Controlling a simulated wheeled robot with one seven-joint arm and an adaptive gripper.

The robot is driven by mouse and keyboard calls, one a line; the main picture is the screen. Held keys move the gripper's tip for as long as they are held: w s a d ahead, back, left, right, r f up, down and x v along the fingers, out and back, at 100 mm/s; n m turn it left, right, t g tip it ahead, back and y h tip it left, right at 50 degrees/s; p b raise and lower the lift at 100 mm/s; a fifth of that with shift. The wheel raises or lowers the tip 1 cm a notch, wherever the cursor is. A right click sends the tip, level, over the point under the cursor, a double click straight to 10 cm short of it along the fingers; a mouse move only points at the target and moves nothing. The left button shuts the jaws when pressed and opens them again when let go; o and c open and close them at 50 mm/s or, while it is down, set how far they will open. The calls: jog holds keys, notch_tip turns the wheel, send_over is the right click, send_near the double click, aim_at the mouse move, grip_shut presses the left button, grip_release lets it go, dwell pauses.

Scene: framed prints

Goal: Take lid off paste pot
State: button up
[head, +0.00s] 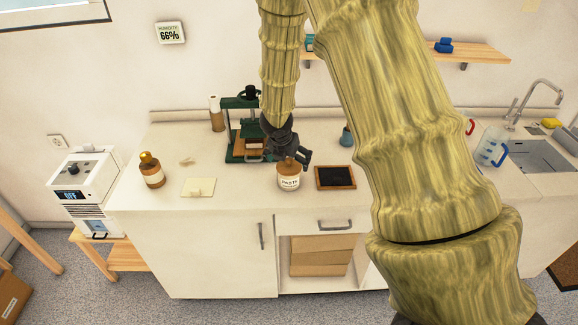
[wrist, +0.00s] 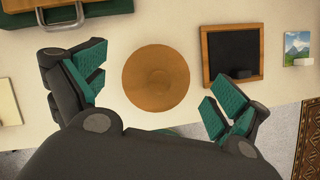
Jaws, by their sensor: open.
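The paste pot (head: 289,181) is a white pot with a "PASTE" label, upright near the front edge of the counter. Its round brown lid (head: 289,164) is on top, partly hidden by my gripper in the head view. In the wrist view the lid (wrist: 156,78) appears from above as a brown disc, between and slightly ahead of the open fingers. My gripper (wrist: 150,95) is open and empty, with its green-padded fingers on either side of the lid and apart from it. In the head view my gripper (head: 293,157) is right over the pot.
A brown bottle (head: 151,172) and a cream pad (head: 198,187) are farther left. Bare counter lies between pad and pot.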

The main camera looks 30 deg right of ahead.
jog(key=shift+f, duration=0.1)
jog(key=shift+c, duration=0.4)
jog(key=c, duration=1)
jog(key=shift+s, duration=0.1)
jog(key=c, duration=0.4)
jog(key=shift+o, duration=0.2)
